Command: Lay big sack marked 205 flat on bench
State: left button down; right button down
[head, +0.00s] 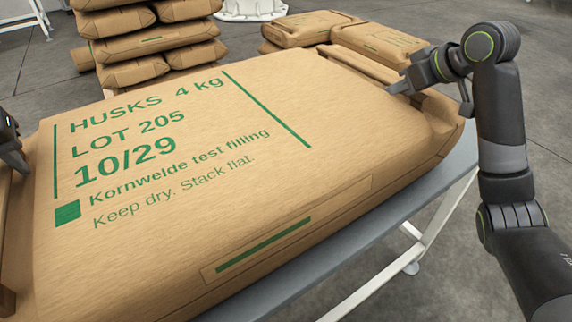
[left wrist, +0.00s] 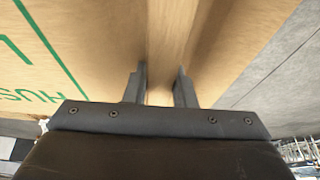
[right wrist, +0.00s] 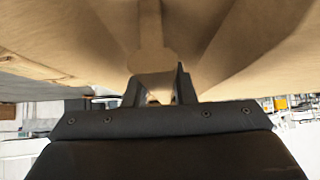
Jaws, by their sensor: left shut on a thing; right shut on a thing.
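The big tan sack marked LOT 205 (head: 250,190) fills the middle of the head view, printed face up and roughly level. It is over the grey bench (head: 440,176); whether its underside touches the top all along cannot be told. My left gripper (head: 14,160) is at the sack's left end, partly cut off by the picture edge. In the left wrist view its fingers (left wrist: 160,90) are shut on a fold of the sack. My right gripper (head: 396,88) is shut on the sack's right end; the right wrist view shows its fingers (right wrist: 158,88) around a pinched tab.
A stack of several tan sacks (head: 150,45) stands behind on the left. More sacks (head: 310,28) lie at the back right. A white round base (head: 250,8) is on the floor behind. Grey floor is open to the right of the bench's white legs (head: 428,235).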

pick_arm(q)
jog(key=shift+w+a+f+b, duration=0.1)
jog(key=shift+f+b, duration=0.25)
jog(key=shift+b, duration=0.1)
pick_arm(e)
jog(key=shift+f, duration=0.25)
pick_arm(q)
jog(key=c, duration=1.5)
grip_release()
pick_arm(e)
jog(key=c, duration=1.5)
grip_release()
jog(key=shift+f, duration=0.15)
pick_arm(q)
jog(key=o, duration=0.3)
jog(key=shift+s, duration=0.25)
pick_arm(e)
jog(key=o, duration=0.3)
jog(key=shift+s+d, duration=0.15)
jog(key=shift+s, duration=0.05)
pick_arm(q)
jog(key=shift+r, duration=0.1)
